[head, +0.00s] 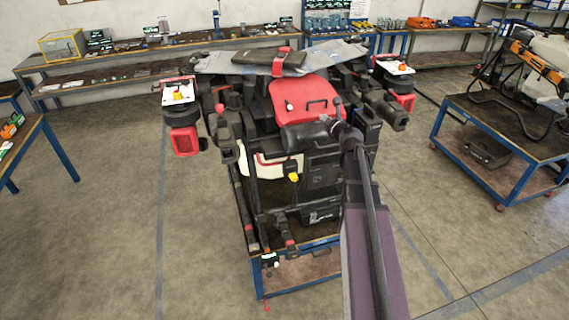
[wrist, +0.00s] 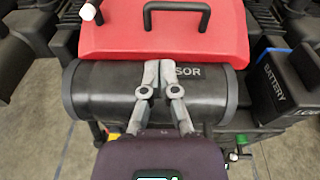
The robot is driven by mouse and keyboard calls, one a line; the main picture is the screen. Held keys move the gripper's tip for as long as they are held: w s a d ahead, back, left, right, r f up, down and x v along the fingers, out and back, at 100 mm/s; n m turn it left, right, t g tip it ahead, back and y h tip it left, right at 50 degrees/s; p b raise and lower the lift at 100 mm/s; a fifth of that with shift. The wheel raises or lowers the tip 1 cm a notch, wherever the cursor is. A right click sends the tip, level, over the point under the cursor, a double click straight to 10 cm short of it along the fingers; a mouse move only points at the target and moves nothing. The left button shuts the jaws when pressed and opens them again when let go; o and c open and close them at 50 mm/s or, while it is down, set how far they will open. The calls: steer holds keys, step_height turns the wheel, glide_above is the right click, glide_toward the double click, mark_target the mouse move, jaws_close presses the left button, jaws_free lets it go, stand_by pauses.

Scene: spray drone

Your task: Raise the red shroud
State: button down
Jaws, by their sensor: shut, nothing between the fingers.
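The red shroud (head: 303,101) sits on the middle of the drone (head: 318,165), with a dark handle on it in the head view. In the wrist view the red shroud (wrist: 225,35) fills the top, with its black handle (wrist: 177,18) near the top edge. My gripper (wrist: 150,75) is shut and empty. Its fingertips show against a black cylinder marked with partly hidden lettering (wrist: 95,90), just below the shroud's front edge in the picture. I cannot tell whether they touch it. In the head view my arm reaches in from the lower right and hides part of the drone.
The drone rests on a blue-framed cart (head: 297,275). A box marked BATTERY (wrist: 285,85) is right of the cylinder in the wrist view. Another cart (head: 515,150) stands at the right, and workbenches (head: 120,75) line the back wall. Floor is free on both sides.

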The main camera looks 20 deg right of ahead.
steer(key=s+a+f+n+g+y, duration=0.1)
steer(key=a+n, duration=0.2)
steer(key=s+a+f+n+g+y, duration=0.1)
steer(key=a+n, duration=0.2)
steer(key=s+a+f+n+g+y, duration=0.1)
steer(key=a+f+n, duration=0.1)
steer(key=a+n, duration=0.1)
steer(key=shift+a+f+n, duration=0.1)
steer(key=shift+a+n, duration=0.2)
steer(key=s+a+f+n+g, duration=0.4)
steer(key=s+a+f+n, duration=0.1)
steer(key=n, duration=0.4)
steer(key=shift+s+a+f+n+g+y, duration=0.35)
steer(key=shift+s+a, duration=0.45)
steer(key=shift+a, duration=0.6)
steer(key=shift+r, duration=0.1)
